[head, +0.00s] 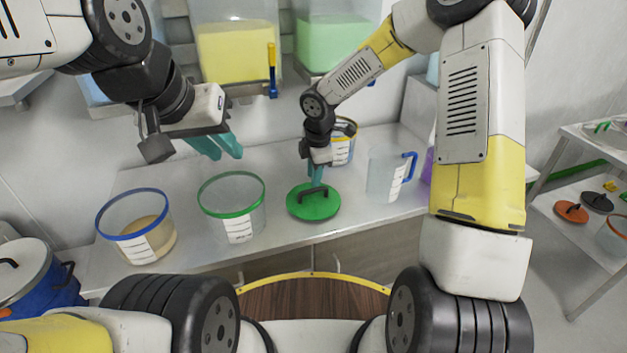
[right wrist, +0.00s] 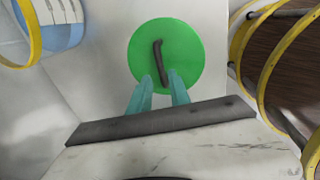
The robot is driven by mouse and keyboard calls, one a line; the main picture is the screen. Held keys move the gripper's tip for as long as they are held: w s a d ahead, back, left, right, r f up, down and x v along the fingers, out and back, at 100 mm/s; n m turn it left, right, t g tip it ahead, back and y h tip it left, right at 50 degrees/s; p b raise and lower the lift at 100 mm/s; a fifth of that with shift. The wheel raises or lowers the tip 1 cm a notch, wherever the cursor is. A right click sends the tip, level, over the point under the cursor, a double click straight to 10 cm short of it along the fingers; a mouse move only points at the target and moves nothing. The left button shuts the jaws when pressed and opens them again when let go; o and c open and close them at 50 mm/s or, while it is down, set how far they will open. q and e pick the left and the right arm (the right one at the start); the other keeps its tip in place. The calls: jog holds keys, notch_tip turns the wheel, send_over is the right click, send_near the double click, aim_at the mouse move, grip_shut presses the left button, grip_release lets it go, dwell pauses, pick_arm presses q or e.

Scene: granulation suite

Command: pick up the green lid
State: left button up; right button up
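The green lid (head: 325,207) lies flat on the bench, with a dark bar handle (head: 312,193) on top. My right gripper (head: 316,177) points down just above the lid. In the right wrist view its teal fingers (right wrist: 160,78) are apart, with a gap on both sides of the handle's near end (right wrist: 162,75); the green lid (right wrist: 190,55) lies beyond them. I cannot tell how far above the lid the fingertips are. My left gripper (head: 224,150) is open and empty, raised above and behind the green-rimmed bucket (head: 238,222).
On the bench stand a blue-rimmed bucket (head: 132,238) with tan contents, a clear jug (head: 388,178) with a blue handle, and a yellow-rimmed container (head: 343,150) behind the right gripper. A side shelf at right holds an orange lid (head: 571,211). The bench front edge is close to the lid.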

aim_at(312, 190)
jog(key=f, duration=0.4)
jog(key=w+f, duration=0.1)
jog(key=f, duration=0.2)
jog(key=shift+w+a+f, duration=0.1)
jog(key=shift+a, duration=0.2)
jog(key=shift+c, duration=0.2)
grip_shut()
